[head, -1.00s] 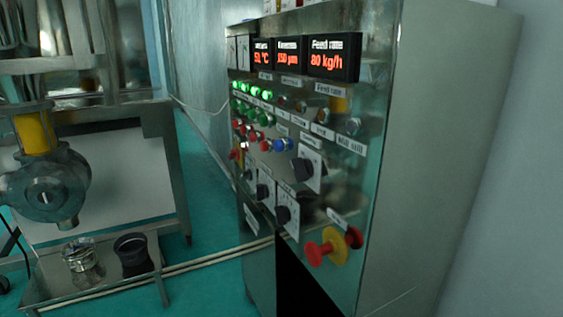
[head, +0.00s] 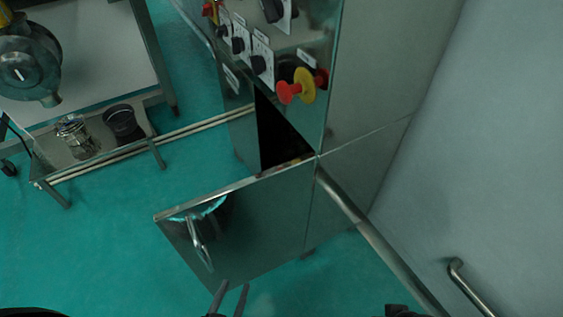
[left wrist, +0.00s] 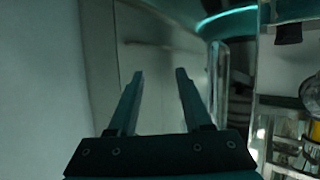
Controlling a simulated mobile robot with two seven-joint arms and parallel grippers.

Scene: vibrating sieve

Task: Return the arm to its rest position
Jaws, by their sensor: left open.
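My left gripper (head: 234,289) shows at the bottom of the head view, its two thin fingers apart with nothing between them. It sits just in front of the lower edge of the steel panel. In the left wrist view the same gripper (left wrist: 160,76) has its fingers spread and empty, facing blurred steel surfaces. The arm behind the fingers is mostly out of the head view. My right gripper does not show in either view.
The control cabinet (head: 375,80) stands ahead, with a red and yellow stop button (head: 297,87). Its lower steel panel (head: 265,225) has a handle (head: 197,240), below a dark opening (head: 278,140). A wall rail (head: 375,240) is at right. Open floor (head: 90,255) lies left.

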